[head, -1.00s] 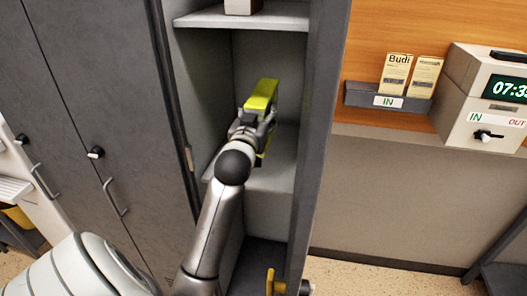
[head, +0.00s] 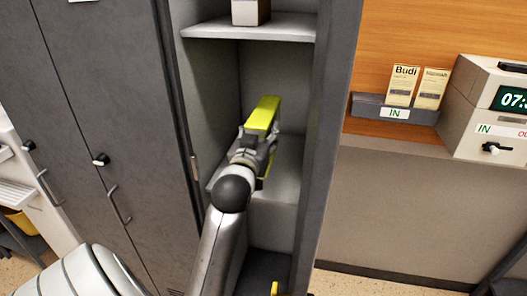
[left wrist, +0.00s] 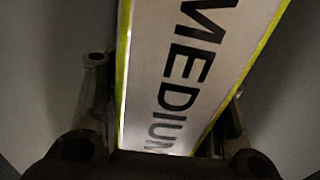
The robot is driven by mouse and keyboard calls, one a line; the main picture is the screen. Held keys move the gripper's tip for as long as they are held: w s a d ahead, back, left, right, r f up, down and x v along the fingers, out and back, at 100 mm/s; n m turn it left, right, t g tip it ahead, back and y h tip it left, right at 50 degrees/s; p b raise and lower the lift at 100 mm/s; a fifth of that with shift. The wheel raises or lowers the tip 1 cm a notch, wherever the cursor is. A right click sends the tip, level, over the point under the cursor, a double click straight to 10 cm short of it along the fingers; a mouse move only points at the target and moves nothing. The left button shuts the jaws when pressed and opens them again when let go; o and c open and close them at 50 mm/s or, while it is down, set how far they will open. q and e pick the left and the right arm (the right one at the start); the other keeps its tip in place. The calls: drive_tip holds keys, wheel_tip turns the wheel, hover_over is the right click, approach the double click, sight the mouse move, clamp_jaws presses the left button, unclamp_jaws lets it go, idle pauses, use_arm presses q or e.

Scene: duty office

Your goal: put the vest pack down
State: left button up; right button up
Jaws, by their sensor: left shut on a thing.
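The vest pack (head: 264,114) is a yellow-green block inside the open grey locker, just above or at its middle shelf (head: 285,172). My left gripper (head: 254,146) is shut on it, reaching in from the front. In the left wrist view the pack (left wrist: 190,70) shows a white face with "MEDIUM" and yellow edges, between the two fingers of the gripper (left wrist: 165,120). I cannot tell whether the pack touches the shelf. My right gripper is out of view.
An upper shelf (head: 245,31) with a box (head: 250,10) is above. The locker's right side wall (head: 328,140) and closed grey doors (head: 110,120) flank the opening. A card rack (head: 394,108) and a time clock (head: 495,115) stand at right.

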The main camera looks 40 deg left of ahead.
use_arm(q)
drive_tip(key=w+a+f, duration=0.1)
drive_tip(key=w+f, duration=0.1)
drive_tip(key=w+a+f, duration=0.1)
drive_tip(key=a+f, duration=0.1)
drive_tip(key=w+a+f, duration=0.2)
drive_tip(key=shift+w+f+p, duration=0.35)
drive_tip(key=shift+f, duration=0.05)
wheel_tip(320, 180, down, 3)
drive_tip(key=shift+r+p, duration=0.1)
drive_tip(key=shift+p, duration=0.35)
drive_tip(key=shift+f, duration=0.2)
drive_tip(key=shift+f, duration=0.1)
drive_tip(key=shift+f, duration=0.15)
drive_tip(key=o, duration=1.1)
drive_tip(key=shift+o, duration=0.2)
